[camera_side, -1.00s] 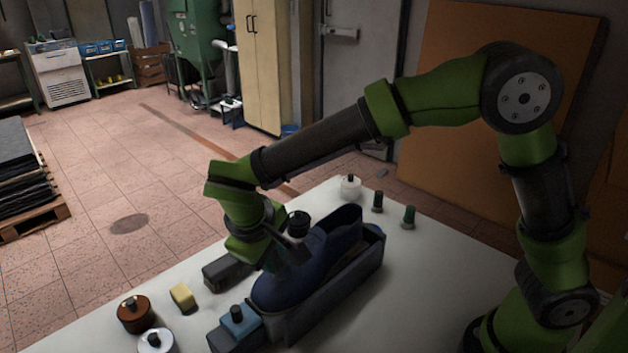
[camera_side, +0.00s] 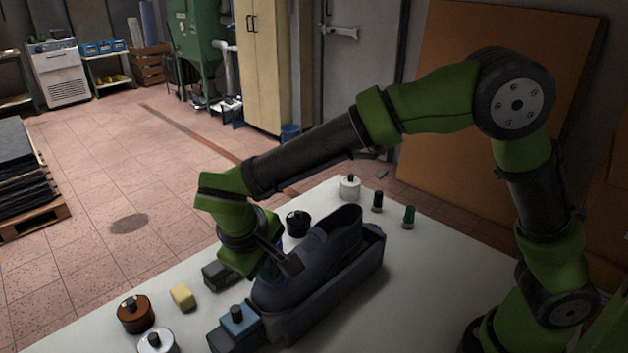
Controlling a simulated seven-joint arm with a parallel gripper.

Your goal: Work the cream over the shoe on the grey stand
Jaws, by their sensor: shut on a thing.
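A dark blue shoe (camera_side: 333,243) lies on the long grey stand (camera_side: 345,297) in the middle of the white table. My gripper (camera_side: 281,262) points down at the shoe's front half, at its upper left side. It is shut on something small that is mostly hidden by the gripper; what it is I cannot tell. Whether the held thing touches the shoe is also hidden. No cream can be made out on the dark surface of the shoe.
A brown pot (camera_side: 135,313), a white pot (camera_side: 157,342), a yellow block (camera_side: 183,297) and a blue-topped block (camera_side: 238,321) are at the front left. A black pot (camera_side: 298,223), a white jar (camera_side: 349,187) and two small bottles (camera_side: 408,216) stand behind. The table's right side is clear.

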